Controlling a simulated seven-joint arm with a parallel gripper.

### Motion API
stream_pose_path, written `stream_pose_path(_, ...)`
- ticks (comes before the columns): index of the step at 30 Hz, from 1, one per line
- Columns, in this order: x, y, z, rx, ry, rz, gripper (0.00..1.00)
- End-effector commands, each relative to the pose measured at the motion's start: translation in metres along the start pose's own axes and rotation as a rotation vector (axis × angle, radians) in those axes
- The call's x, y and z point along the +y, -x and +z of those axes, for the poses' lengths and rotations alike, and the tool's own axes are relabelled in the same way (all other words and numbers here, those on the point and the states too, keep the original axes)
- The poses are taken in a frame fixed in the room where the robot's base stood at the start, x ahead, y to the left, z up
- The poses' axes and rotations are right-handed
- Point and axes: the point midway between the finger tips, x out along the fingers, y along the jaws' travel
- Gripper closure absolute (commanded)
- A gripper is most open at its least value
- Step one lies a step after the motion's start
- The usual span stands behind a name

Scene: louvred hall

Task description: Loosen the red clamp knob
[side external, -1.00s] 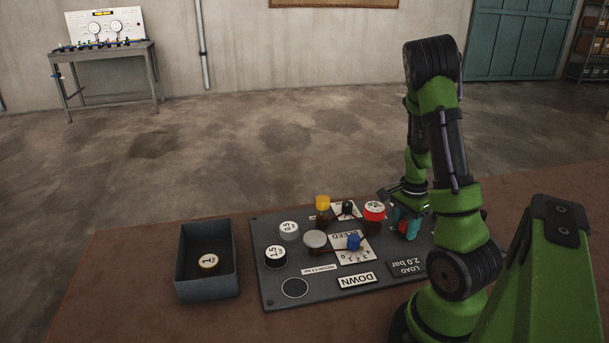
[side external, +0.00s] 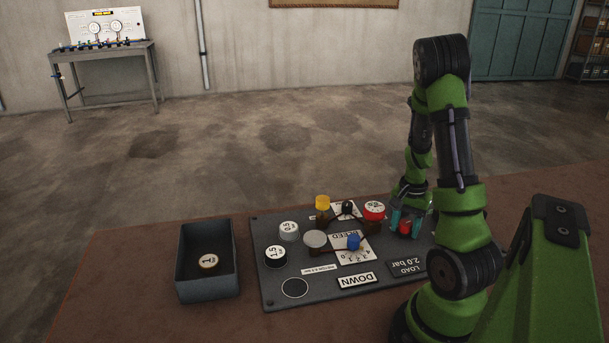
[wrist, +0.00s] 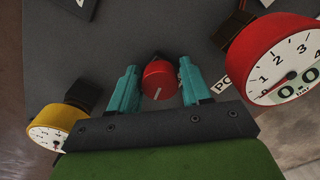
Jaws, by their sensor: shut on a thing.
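The red clamp knob (wrist: 159,76) is a small round knob with a white line on its face, which points toward my gripper's body in the wrist view. My gripper (wrist: 159,84) has one teal finger on each side of the knob and is shut on it. In the side external view the knob (side external: 405,227) shows between the teal fingers (side external: 406,222), at the right part of the dark grey panel (side external: 330,293).
A red-rimmed gauge (wrist: 275,58) reading about zero stands close beside my gripper. A yellow gauge (wrist: 60,128) is on the other side. The panel also carries a blue-knobbed lever (side external: 353,242) and weights (side external: 276,256). A tray (side external: 208,288) holding one weight stands left.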

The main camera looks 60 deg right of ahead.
Motion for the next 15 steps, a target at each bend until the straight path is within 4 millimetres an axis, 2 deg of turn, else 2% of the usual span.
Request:
stream_pose_path(1,-0.0011,0.0005,-0.0009,0.006,0.024,0.002,0.48)
stream_pose_path(6,-0.0006,0.0004,-0.0006,0.003,0.016,0.001,0.22)
stream_pose_path(15,-0.0004,0.0021,-0.0004,0.002,0.01,0.0,0.22)
